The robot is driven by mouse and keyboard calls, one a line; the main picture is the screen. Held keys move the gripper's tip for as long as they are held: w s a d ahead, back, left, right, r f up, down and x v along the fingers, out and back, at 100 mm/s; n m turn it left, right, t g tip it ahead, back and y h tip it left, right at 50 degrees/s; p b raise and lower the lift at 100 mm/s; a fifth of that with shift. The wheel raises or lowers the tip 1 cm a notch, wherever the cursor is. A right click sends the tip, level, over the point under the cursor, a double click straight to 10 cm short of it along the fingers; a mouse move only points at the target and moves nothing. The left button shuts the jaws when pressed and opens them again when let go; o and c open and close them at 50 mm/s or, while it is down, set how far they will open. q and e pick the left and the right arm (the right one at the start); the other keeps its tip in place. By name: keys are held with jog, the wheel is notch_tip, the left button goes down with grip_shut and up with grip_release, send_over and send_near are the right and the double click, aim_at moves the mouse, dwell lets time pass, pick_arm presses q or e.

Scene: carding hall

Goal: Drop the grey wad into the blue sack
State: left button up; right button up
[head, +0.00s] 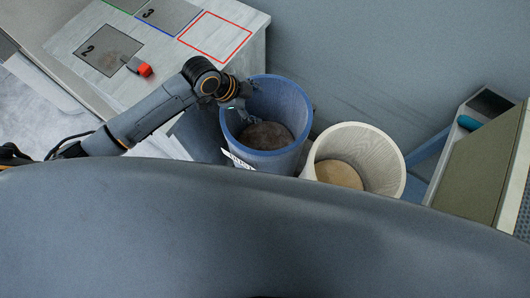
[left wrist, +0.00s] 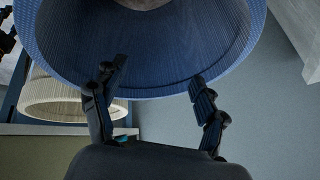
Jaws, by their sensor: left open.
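The blue sack (head: 232,118) stands open, round and upright, right of the table. A dark grey-brown rounded mass (head: 265,136) lies at its bottom; I cannot tell whether this is the grey wad or the sack's own filling. No separate grey wad shows clearly elsewhere. My left gripper (head: 240,95) is at the sack's upper left rim in the head view. In the left wrist view my left gripper (left wrist: 151,78) has its fingers apart with nothing between them, in front of the blue sack (left wrist: 140,65). My right gripper is not in view.
A cream sack (head: 392,165) with a tan bottom stands right of the blue one. The table (head: 75,40) has marked squares, numbers 2 and 3 readable, and a small red-ended tool (head: 145,70). A slanted green-topped unit (head: 485,165) stands far right, a wall behind.

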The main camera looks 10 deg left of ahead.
pick_arm(q)
jog(key=v, duration=1)
jog(key=shift+s+r, duration=0.2)
jog(key=shift+r, duration=0.05)
jog(key=shift+a, duration=0.1)
